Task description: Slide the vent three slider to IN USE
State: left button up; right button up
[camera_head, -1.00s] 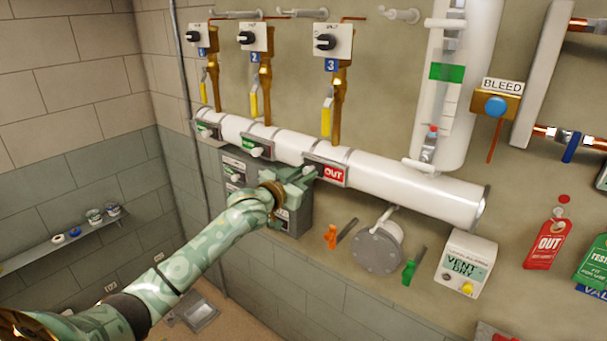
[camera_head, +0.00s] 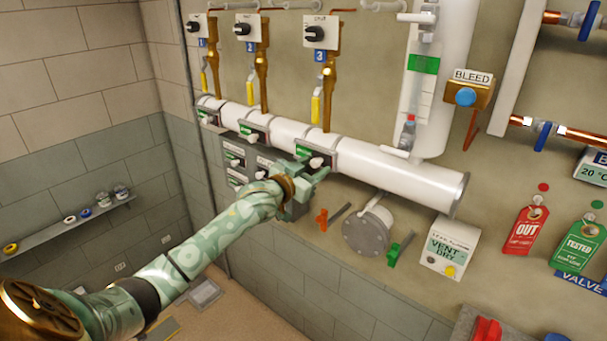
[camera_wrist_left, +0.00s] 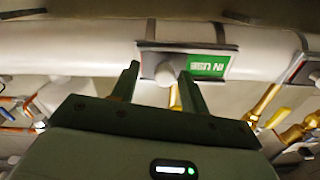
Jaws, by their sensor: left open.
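The vent three slider (camera_head: 317,162) is a white knob on a dark framed plate on the white pipe, below the valve marked 3. It stands at the right of its plate, with green showing to its left and no red OUT. In the left wrist view the knob (camera_wrist_left: 163,74) sits beside an upside-down green IN USE label (camera_wrist_left: 208,67). My left gripper (camera_head: 312,178) is just below the knob. In the wrist view its open fingers (camera_wrist_left: 160,84) stand on either side of the knob; contact cannot be told. My right gripper is out of view.
Two similar plates with sliders, for vents one (camera_head: 208,117) and two (camera_head: 250,134), lie to the left on the pipe. Red and green tags (camera_head: 525,230) hang at right.

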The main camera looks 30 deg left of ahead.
pick_arm(q)
jog(key=s+b, duration=0.2)
jog(key=s, duration=1.4)
jog(key=shift+a, duration=0.4)
